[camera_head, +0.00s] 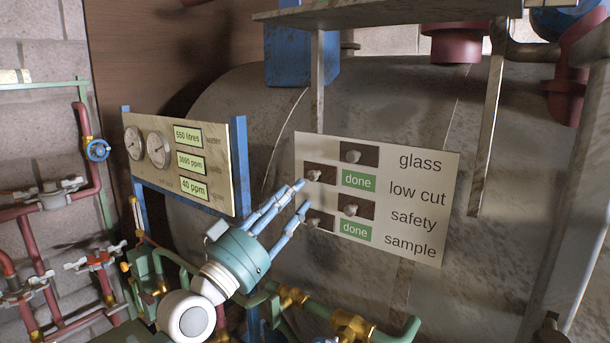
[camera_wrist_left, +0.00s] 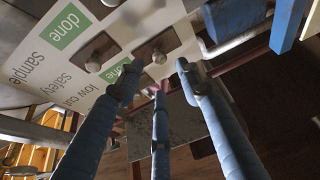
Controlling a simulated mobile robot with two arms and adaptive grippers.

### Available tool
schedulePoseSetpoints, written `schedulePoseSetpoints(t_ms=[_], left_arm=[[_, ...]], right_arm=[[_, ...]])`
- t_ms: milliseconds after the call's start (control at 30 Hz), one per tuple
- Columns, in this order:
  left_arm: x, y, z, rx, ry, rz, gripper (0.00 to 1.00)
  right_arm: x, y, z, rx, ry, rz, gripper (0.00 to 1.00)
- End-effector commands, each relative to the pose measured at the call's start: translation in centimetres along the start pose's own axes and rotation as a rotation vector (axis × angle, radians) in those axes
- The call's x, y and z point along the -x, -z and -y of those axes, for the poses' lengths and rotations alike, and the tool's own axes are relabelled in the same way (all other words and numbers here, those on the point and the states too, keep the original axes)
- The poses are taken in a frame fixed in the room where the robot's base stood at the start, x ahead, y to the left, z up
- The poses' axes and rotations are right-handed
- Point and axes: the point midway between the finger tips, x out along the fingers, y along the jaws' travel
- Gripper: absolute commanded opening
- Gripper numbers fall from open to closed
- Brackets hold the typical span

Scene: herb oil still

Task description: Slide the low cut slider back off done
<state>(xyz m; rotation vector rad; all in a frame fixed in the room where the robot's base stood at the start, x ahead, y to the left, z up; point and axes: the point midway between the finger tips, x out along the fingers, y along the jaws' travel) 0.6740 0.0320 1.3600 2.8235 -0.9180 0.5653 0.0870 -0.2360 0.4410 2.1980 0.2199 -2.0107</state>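The cream panel (camera_head: 400,160) carries slider plates with round knobs. The low cut slider (camera_head: 322,175) sits at the left of its row, and the green low cut done label (camera_head: 358,181) shows to its right. My left gripper (camera_head: 302,196) is at the panel's left edge, fingers spread, fingertips close to the low cut slider. In the left wrist view, the low cut slider (camera_wrist_left: 160,47) shows its knob between the spread fingers; whether any finger touches it, I cannot tell. A finger partly covers the low cut done label (camera_wrist_left: 121,68) there. My right gripper is not in view.
The glass slider (camera_head: 366,154) and safety slider (camera_head: 362,207) sit right in their rows. The sample slider (camera_head: 319,221) sits left, with its done label (camera_head: 356,232) showing. A gauge panel (camera_head: 170,165) stands left; green pipes (camera_head: 390,335) run below.

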Motion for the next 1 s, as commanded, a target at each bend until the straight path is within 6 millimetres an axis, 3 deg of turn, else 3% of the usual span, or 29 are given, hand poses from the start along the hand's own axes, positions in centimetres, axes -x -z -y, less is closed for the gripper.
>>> schedulePoseSetpoints(t_ms=[100, 300, 700, 900, 1000], left_arm=[[-2.5, 0.3, 0.0, 0.003, -0.001, 0.001, 0.37], [-5.0, 0.1, 0.0, 0.002, 0.0, 0.001, 0.37], [-5.8, -0.1, 0.0, 0.001, 0.0, 0.002, 0.37], [-5.8, -0.1, 0.0, 0.0, 0.001, 0.001, 0.0], [-5.8, 0.0, 0.1, 0.0, 0.001, -0.001, 0.0]], right_arm=[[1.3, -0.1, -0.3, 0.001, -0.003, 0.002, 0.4], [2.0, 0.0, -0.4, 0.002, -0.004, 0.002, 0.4], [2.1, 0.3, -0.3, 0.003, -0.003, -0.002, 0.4], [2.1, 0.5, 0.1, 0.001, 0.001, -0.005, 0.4], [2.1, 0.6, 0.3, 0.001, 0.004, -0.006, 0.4]])
